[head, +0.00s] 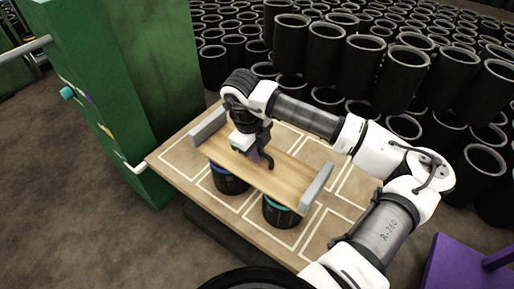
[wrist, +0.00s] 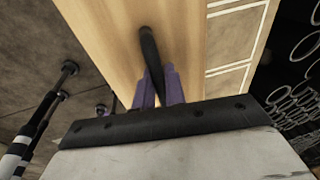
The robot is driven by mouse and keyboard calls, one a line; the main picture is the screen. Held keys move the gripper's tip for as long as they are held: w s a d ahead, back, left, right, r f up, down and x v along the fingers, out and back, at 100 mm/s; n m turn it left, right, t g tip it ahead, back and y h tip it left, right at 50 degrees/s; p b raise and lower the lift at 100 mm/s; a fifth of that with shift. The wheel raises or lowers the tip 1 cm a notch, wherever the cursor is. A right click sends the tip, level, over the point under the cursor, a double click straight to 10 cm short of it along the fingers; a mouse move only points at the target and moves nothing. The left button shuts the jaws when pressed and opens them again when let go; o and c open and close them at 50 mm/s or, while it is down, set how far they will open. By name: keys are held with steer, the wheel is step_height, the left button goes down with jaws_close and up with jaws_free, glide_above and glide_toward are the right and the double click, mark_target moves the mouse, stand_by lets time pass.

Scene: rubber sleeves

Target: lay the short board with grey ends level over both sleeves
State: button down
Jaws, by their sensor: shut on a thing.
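The short board (head: 240,162) is wooden, with an upright grey block at each end, and lies across the picture above the two sleeves. One black sleeve (head: 230,184) has a blue rim; the other black sleeve (head: 281,214) has a teal rim. The board hides part of both rims. It looks roughly level; I cannot tell whether it touches them. My gripper (head: 263,158) is over the middle of the board, shut on its dark handle. In the wrist view the purple fingers (wrist: 159,88) close around the black handle (wrist: 150,50), with the board's wood (wrist: 200,30) beyond.
The sleeves stand on a tan table (head: 170,160) marked with white rectangles. A green cabinet (head: 130,80) stands close at the left. Many black sleeves (head: 365,62) are stacked behind. A purple object (head: 460,265) is at the lower right.

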steer(key=shift+f+b, duration=0.6)
steer(key=shift+b, duration=0.1)
stand_by(0.3)
steer(key=c, duration=1.4)
jaws_free()
